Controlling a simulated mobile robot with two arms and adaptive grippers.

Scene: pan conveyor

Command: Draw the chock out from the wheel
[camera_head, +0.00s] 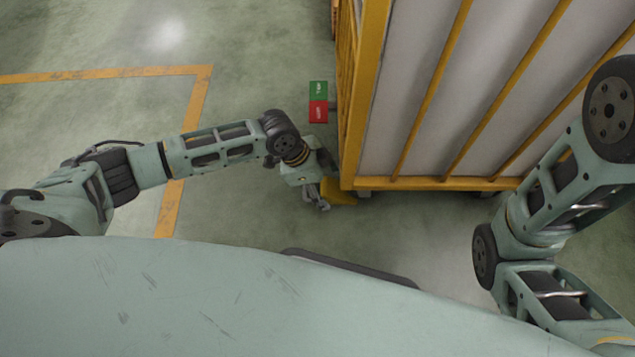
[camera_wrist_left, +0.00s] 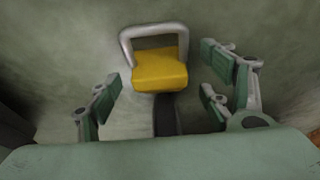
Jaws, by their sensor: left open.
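The chock is a yellow block with a grey loop handle. In the left wrist view the chock (camera_wrist_left: 160,72) lies on the floor between and just beyond my fingers, its handle (camera_wrist_left: 152,30) at the far side. In the head view a part of the chock (camera_head: 340,192) shows by the cart's near left corner. My left gripper (camera_head: 320,205) is open beside it, and its spread fingers (camera_wrist_left: 165,98) hold nothing. A dark strip (camera_wrist_left: 166,115) meets the chock; I cannot tell whether it is the wheel. My right gripper is out of the picture.
A tall cart with a yellow frame (camera_head: 430,183) and pale panels fills the upper right. A green and red sign (camera_head: 318,101) stands at its left side. A worn orange floor line (camera_head: 193,115) runs at left. The floor there is clear.

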